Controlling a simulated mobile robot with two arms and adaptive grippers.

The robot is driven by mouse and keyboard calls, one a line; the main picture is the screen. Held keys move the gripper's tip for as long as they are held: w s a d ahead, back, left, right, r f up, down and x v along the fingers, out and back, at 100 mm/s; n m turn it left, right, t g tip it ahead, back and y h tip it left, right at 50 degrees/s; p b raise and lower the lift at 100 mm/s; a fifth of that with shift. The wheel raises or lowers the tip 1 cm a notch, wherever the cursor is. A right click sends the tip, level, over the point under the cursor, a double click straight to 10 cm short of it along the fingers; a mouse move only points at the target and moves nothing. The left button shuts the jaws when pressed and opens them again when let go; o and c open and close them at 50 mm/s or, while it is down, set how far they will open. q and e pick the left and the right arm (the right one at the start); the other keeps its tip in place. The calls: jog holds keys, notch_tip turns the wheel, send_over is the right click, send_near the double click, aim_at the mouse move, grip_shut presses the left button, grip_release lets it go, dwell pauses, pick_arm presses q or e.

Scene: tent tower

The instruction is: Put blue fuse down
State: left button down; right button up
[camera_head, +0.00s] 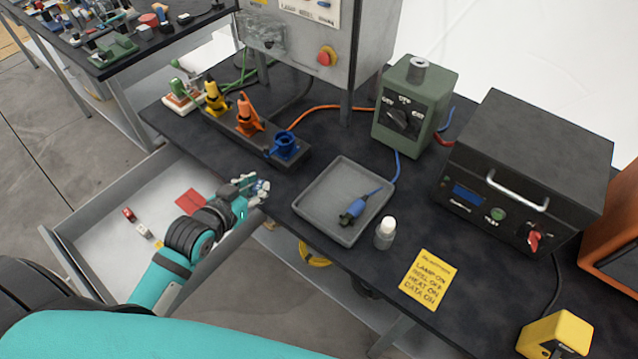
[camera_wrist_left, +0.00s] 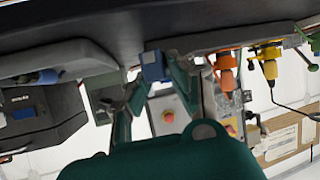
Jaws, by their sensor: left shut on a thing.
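My left gripper (camera_head: 253,187) is at the front edge of the black table, by the right rim of the open drawer. It is shut on a small blue thing, which I take to be the blue fuse (camera_wrist_left: 153,66). In the left wrist view the fuse shows between the two green fingers (camera_wrist_left: 156,88). In the head view the fingers mostly hide it. The gripper is in front of and below the blue socket (camera_head: 285,146) on the dark strip. My right gripper is not in view.
The open drawer (camera_head: 75,238) holds a red card (camera_head: 189,201) and several small fuses. On the table (camera_head: 275,205) are a grey tray (camera_head: 318,222) with a blue connector (camera_head: 358,206), a small bottle (camera_head: 386,233) and a yellow card (camera_head: 427,280). A grey cabinet (camera_head: 350,45) stands behind.

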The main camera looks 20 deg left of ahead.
pick_arm(q)
jog(key=shift+w+a+r+p, duration=0.3)
jog(key=shift+w+a+r, duration=0.35)
jog(key=shift+a+r, duration=0.2)
jog(key=d, duration=0.2)
jog(key=d+p, duration=0.1)
jog(key=shift+w+d, duration=0.1)
jog(key=shift+w, duration=0.15)
jog(key=p, duration=0.3)
send_over(319, 204)
jog(key=a, duration=0.2)
jog(key=shift+s+f, duration=0.15)
jog(key=shift+f, duration=0.45)
jog(key=shift+d+f, duration=0.15)
jog(key=shift+d, duration=0.45)
jog(key=shift+w+d, duration=0.25)
jog(key=shift+d, duration=0.3)
notch_tip(319, 204, down, 3)
jog(key=shift+a+r, duration=0.1)
jog(key=shift+a, duration=0.05)
jog(key=shift+f, duration=0.4)
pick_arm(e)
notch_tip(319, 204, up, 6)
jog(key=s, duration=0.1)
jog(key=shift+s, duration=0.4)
pick_arm(q)
jog(key=shift+f, duration=0.1)
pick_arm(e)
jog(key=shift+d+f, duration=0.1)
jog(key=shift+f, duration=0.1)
